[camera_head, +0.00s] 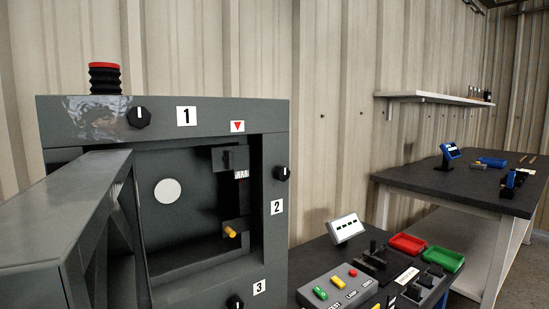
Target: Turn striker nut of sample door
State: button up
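A grey enclosure frame (75,117) stands at the left with its front opening showing. Black knobs with white marks sit on it: one (138,117) beside label 1, one (282,173) above label 2, and one (235,302) beside label 3. I cannot tell which part is the striker nut. Inside the opening are a dark block (230,158) at the upper right and a yellow-tipped peg (230,232) lower down. A large grey panel or beam (60,215) juts towards me at the left; I cannot tell whether it is the sample door. My gripper is out of view.
A red-capped black post (104,78) tops the enclosure. To the right, a low dark bench holds a button box (338,288), a white display (346,228), a red tray (407,243) and a green tray (442,258). A dark-topped table (430,179) and a shelf (425,96) stand behind.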

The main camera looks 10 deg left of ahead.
aim_at(228, 159)
jog(key=i+j+z, duration=0.1)
jog(key=i, duration=0.3)
jog(key=i+j+z, duration=0.1)
jog(key=i, duration=0.3)
jog(key=i+j+z, duration=0.15)
jog(key=i, duration=0.25)
